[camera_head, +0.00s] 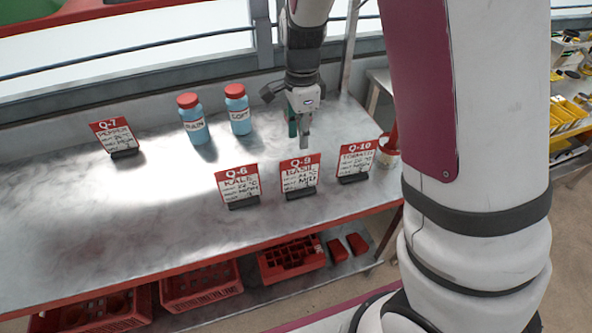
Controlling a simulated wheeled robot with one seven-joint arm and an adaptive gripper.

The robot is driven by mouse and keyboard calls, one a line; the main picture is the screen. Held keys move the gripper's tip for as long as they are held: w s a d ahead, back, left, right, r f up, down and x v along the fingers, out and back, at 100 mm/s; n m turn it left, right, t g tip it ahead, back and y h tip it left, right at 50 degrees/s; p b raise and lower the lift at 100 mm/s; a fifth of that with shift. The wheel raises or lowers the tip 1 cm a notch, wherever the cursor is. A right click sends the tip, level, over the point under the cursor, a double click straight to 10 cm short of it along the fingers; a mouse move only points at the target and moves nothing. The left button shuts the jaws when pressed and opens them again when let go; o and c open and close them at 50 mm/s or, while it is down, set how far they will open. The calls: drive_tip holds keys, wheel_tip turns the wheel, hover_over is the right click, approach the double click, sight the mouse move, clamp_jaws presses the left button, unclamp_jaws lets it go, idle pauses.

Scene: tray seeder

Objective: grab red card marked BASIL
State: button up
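The red and white card marked Q-9 BASIL (299,177) stands in a dark holder near the front edge of the metal table. It is between the Q-6 KALE card (238,186) on its left and the Q-10 card (356,161) on its right. My gripper (299,138) points down just above and behind the top of the BASIL card in the picture. No card shows in its fingers. The fingers are small and seen at an angle, so I cannot tell how far apart they are.
A Q-7 card (116,137) stands at the far left. Two blue bottles with red caps, RAIN (194,121) and LOFT (238,111), stand at the back. A red and white container (388,150) is at the right. The table's left front is clear. Red crates (202,284) sit below.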

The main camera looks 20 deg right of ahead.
hover_over(300, 188)
wheel_tip(300, 188, down, 14)
drive_tip(key=shift+w+r, duration=0.1)
idle(0.5)
clamp_jaws()
